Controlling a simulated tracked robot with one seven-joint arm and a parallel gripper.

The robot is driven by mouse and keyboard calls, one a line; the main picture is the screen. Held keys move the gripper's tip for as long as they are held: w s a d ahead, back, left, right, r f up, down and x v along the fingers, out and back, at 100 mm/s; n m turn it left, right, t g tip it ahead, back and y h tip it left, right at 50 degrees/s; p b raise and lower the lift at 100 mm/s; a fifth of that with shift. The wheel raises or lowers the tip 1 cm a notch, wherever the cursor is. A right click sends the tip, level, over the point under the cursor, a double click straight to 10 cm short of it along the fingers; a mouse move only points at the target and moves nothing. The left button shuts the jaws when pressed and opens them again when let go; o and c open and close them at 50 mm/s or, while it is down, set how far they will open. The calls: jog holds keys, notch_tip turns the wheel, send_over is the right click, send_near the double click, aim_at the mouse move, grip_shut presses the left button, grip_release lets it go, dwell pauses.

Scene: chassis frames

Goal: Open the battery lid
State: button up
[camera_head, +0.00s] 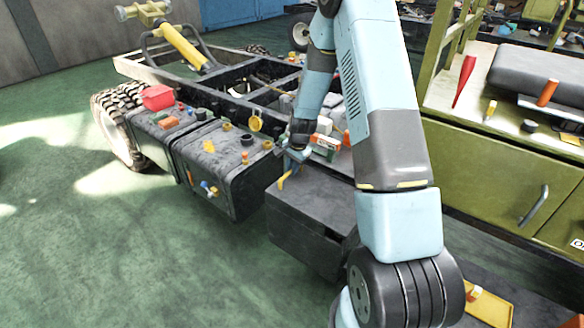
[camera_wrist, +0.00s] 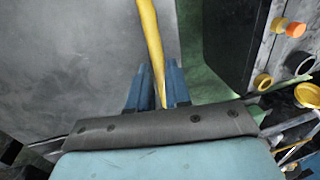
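The dark grey battery box (camera_head: 315,235) stands at the side of the chassis frame, with its flat lid (camera_head: 320,198) lying closed on top. My gripper (camera_head: 292,158) is above the lid's far left corner. A thin yellow bar (camera_head: 286,179) slants from the gripper down to the lid's edge. In the wrist view the yellow bar (camera_wrist: 150,40) runs between the two blue fingers (camera_wrist: 158,85), which look closed around it. The grey lid surface (camera_wrist: 85,60) fills the left behind it. Whether the bar is fixed to the lid is not clear.
A black tank (camera_head: 215,165) with caps and fittings stands left of the box, across a narrow gap. Small parts lie on the frame behind my gripper. A green workbench (camera_head: 480,180) stands to the right. Open green floor (camera_head: 120,260) lies in front.

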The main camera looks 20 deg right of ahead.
jog(key=shift+c, duration=1.4)
grip_shut()
jog(key=shift+s, duration=0.1)
